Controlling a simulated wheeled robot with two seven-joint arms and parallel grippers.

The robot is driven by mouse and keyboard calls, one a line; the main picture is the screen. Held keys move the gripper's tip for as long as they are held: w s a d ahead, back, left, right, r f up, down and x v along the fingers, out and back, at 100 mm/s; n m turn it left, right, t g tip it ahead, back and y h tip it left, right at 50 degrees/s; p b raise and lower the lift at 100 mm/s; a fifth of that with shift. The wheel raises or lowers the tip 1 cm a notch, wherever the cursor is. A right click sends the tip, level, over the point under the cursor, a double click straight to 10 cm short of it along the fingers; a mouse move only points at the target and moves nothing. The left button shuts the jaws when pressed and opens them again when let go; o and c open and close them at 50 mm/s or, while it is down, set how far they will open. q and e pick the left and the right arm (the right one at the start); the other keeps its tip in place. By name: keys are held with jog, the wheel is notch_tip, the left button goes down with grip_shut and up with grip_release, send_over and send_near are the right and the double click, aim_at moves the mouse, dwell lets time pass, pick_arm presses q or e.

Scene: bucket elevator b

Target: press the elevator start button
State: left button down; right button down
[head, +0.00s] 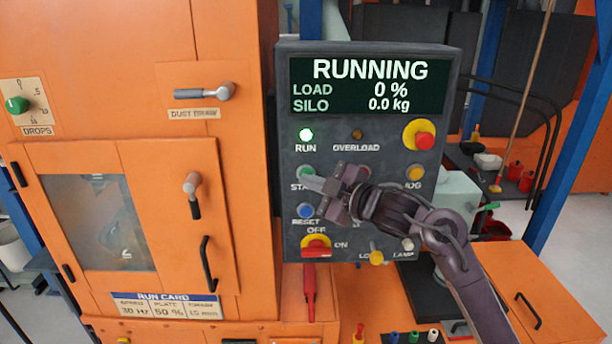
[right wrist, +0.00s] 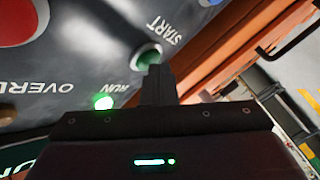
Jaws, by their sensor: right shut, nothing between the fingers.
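The control panel (head: 287,130) stands in the middle of the head view. Its display (head: 368,84) reads RUNNING, LOAD 0 %, SILO 0.0 kg. The green RUN lamp (head: 306,135) is lit. The green start button (head: 305,171) is below it, its label partly covered by my gripper. My right gripper (head: 308,183) is shut and empty, its tips at the lower edge of the start button. In the right wrist view the shut fingers (right wrist: 158,78) overlap the edge of the green button (right wrist: 148,55). I cannot tell whether they touch it. My left gripper is not in view.
A red and yellow stop button (head: 424,139), a jog button (head: 415,173), a blue reset button (head: 305,210) and a red and yellow OFF/ON switch (head: 315,243) are close by on the panel. The orange machine cabinet (head: 90,110) stands at left. An orange box (head: 560,300) is at lower right.

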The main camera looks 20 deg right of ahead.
jog(key=shift+s+a, duration=0.15)
jog(key=shift+s, duration=0.5)
jog(key=s, duration=0.2)
jog(key=s+a, duration=0.1)
jog(key=s, duration=0.1)
jog(key=shift+s+a, duration=0.2)
jog(key=shift+s, duration=0.2)
dwell(0.3)
